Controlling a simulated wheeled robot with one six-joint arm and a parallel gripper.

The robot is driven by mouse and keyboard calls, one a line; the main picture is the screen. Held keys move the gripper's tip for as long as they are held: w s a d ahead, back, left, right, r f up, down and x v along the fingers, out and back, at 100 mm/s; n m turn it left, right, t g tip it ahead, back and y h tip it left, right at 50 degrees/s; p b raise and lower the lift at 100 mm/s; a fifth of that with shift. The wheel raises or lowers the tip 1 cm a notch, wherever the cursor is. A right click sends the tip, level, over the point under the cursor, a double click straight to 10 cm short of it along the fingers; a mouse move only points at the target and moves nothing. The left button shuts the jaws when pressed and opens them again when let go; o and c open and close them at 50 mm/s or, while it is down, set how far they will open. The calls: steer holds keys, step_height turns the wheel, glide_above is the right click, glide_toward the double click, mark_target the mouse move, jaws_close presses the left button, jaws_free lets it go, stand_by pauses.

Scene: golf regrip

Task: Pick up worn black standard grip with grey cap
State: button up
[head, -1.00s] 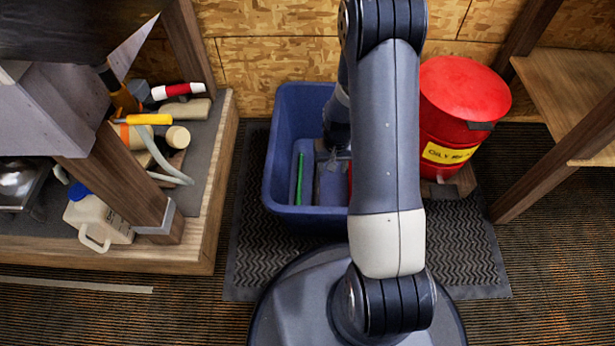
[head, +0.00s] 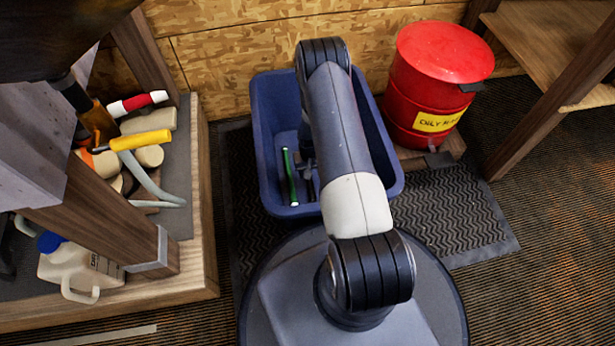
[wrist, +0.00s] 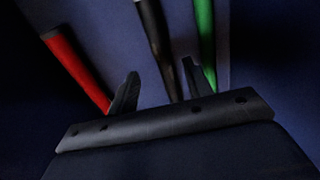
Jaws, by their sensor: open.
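A black grip (wrist: 160,45) with a pale greyish end at the top edge of the wrist view lies inside the blue bin (head: 268,150). My gripper (wrist: 160,68) is open and empty. Its two fingers point toward the black grip, which shows in the gap between them, nearer the right finger. The grip's lower end is hidden behind the gripper body. Wear on it is too dark to make out.
A green grip (wrist: 204,40) lies just right of the black one, partly behind the right finger; a red grip (wrist: 75,68) lies left. The bin walls stand close around. A red oily-waste can (head: 440,75) stands right of the bin, a cluttered wooden shelf (head: 205,200) left.

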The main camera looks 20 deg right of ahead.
steer(key=f+b, duration=0.1)
steer(key=f, duration=0.2)
steer(key=f+b, duration=0.2)
steer(key=f, duration=0.1)
steer(key=shift+s+a+f, duration=0.1)
steer(key=shift+s+f, duration=0.1)
steer(key=shift+f, duration=0.05)
steer(key=shift+r, duration=0.1)
steer(key=shift+c, duration=0.2)
steer(key=c, duration=1)
step_height(320, 180, up, 10)
steer(key=p, duration=0.4)
steer(key=shift+r, duration=0.1)
step_height(320, 180, up, 5)
steer(key=p, duration=0.3)
glide_above(310, 183)
